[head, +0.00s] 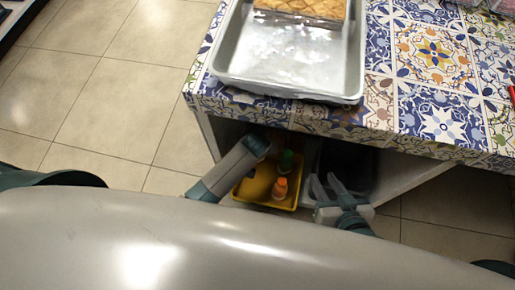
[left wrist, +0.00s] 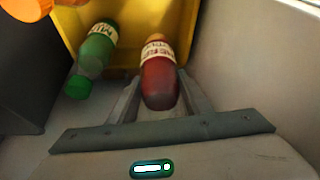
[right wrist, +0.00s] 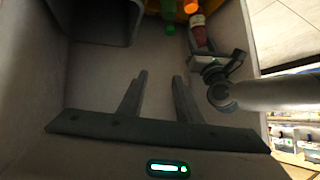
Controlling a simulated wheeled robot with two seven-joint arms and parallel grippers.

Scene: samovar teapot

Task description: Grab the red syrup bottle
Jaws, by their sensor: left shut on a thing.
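The red syrup bottle (left wrist: 158,84), with a pale label, lies between the two fingers of my left gripper (left wrist: 160,78) in the left wrist view. The gripper is shut on it. The bottle also shows at the top of the right wrist view (right wrist: 199,32), just beyond my left gripper. In the head view my left arm reaches under the table and its fingertips are hidden. My right gripper (head: 326,180) is open and empty, low in front of the shelf. Its two fingers stand apart in the right wrist view (right wrist: 160,78).
A yellow bin (head: 255,190) on the lower shelf holds a green bottle (head: 287,161) and an orange bottle (head: 280,188). A dark bin (head: 347,163) stands to its right. The patterned table (head: 375,119) overhangs them, with a metal tray (head: 285,88) on top.

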